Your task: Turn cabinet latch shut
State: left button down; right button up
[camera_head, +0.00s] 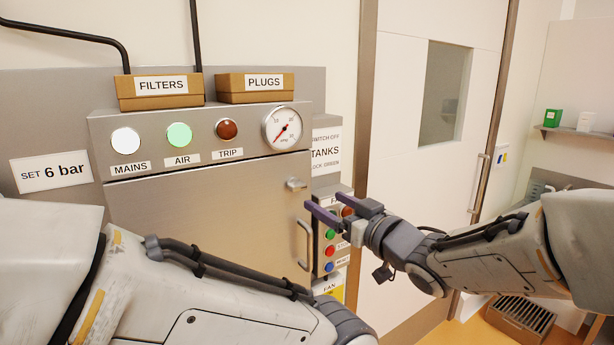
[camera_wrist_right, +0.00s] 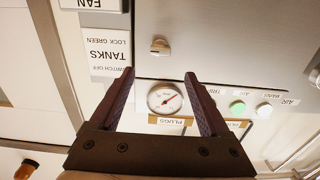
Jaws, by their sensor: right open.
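The cabinet latch (camera_head: 296,184) is a small silver knob near the upper right corner of the grey cabinet door (camera_head: 205,220). Its tab looks roughly horizontal. In the right wrist view, which is upside down, the latch (camera_wrist_right: 160,46) shows beyond the fingertips, between their lines. My right gripper (camera_head: 324,201) is open and empty, with dark purple fingers, just right of and slightly below the latch in the head view. It appears apart from the latch. The fingers also show in the wrist view (camera_wrist_right: 159,73). My left arm crosses the bottom left; its gripper is out of frame.
A door handle (camera_head: 306,245) stands out below the latch. A button panel (camera_head: 330,250) sits right of the cabinet, partly behind my right gripper. Above are lamps, a pressure gauge (camera_head: 282,128), and boxes labelled FILTERS (camera_head: 160,90) and PLUGS (camera_head: 255,87).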

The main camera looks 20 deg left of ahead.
aim_at(300, 187)
jog(key=p+x, duration=0.4)
jog(key=x, duration=0.4)
jog(key=shift+w+a+r, duration=0.1)
jog(key=shift+w+a, duration=0.1)
jog(key=shift+a, duration=0.05)
jog(key=shift+w+a+p, duration=0.3)
jog(key=shift+w+a, duration=0.1)
jog(key=shift+a, duration=0.1)
